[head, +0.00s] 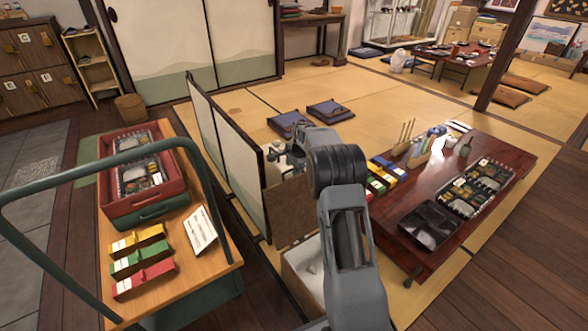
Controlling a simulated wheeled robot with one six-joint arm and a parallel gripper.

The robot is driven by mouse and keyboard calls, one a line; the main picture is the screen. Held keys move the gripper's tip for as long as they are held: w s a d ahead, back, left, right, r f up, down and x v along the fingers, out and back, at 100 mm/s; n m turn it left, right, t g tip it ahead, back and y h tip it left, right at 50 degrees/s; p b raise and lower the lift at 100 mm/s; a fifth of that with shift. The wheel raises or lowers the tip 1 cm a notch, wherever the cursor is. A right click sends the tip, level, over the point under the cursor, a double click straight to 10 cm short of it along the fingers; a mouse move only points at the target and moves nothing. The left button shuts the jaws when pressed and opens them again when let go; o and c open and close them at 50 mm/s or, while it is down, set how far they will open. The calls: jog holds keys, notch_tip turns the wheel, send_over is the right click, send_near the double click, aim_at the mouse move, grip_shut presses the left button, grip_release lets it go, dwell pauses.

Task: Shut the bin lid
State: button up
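The bin (300,280) is a pale open-topped box on the floor beside the low table, partly hidden by my arm. Something small and pale lies inside it. A brown board that looks like its lid (289,212) stands upright at the bin's far side, so the bin is open. My gripper (283,162) is beyond the top of the lid, partly hidden behind my arm's wrist. I cannot tell whether it touches the lid or whether its fingers are open or shut.
A low folding screen (228,150) stands close left of the lid. A wooden cart (188,257) with a green rail holds a red crate (148,205) and coloured boxes. The dark low table (470,215) with lunch boxes is at right. Two cushions (329,111) lie behind.

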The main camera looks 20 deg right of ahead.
jog(key=shift+f, duration=0.1)
grip_shut()
dwell(0.4)
